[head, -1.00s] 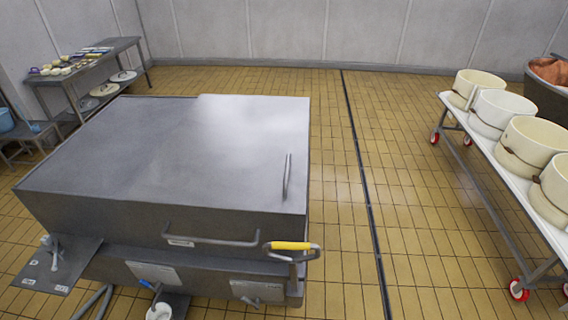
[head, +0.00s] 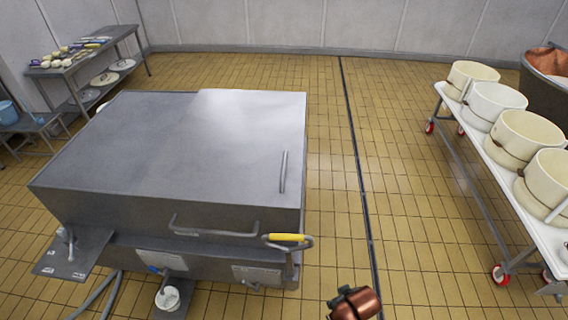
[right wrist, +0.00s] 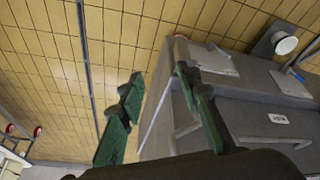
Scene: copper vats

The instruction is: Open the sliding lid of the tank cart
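The tank cart (head: 100,228) is a grey metal box at the left of the head view. Its flat lid (head: 180,140) covers the top, with no opening visible. A thin bar handle (head: 283,172) stands on the lid near its right edge. A long grey handle (head: 213,229) and a yellow-gripped handle (head: 287,238) are on the front side. In the right wrist view my right gripper (right wrist: 158,62) has its green fingers spread with nothing between them, beside the cart's front (right wrist: 240,95). My left gripper is not in view.
A white rack (head: 480,150) with several cream moulds stands at the right. A side table (head: 85,52) with small items is at the back left. The tiled floor (head: 410,200) between cart and rack is clear.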

